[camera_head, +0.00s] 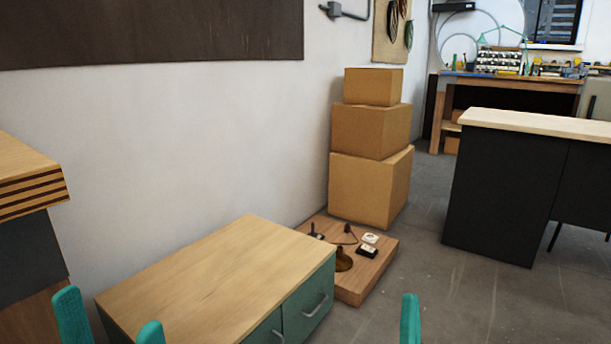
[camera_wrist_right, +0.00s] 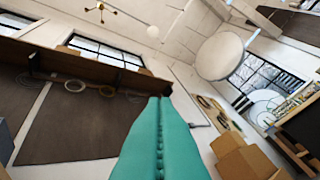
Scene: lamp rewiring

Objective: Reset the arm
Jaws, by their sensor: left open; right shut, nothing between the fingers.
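My left gripper (camera_head: 110,309) shows at the bottom left of the head view as two teal fingers spread apart, with nothing seen between them. It appears in front of the low cabinet's left end. My right gripper (camera_head: 410,305) shows at the bottom edge of the head view as one narrow teal tip, over the grey floor. In the right wrist view the right gripper (camera_wrist_right: 159,100) has its teal fingers pressed together along a seam, empty, and pointing toward the upper wall. The arms behind both grippers are out of view.
A low green cabinet (camera_head: 210,275) with a wooden top stands ahead. Behind it, a wooden platform (camera_head: 362,282) holds small dark and white parts. Stacked cardboard boxes (camera_head: 368,185) stand by the wall. A dark desk (camera_head: 505,190) is at right, with open floor (camera_head: 455,295) between.

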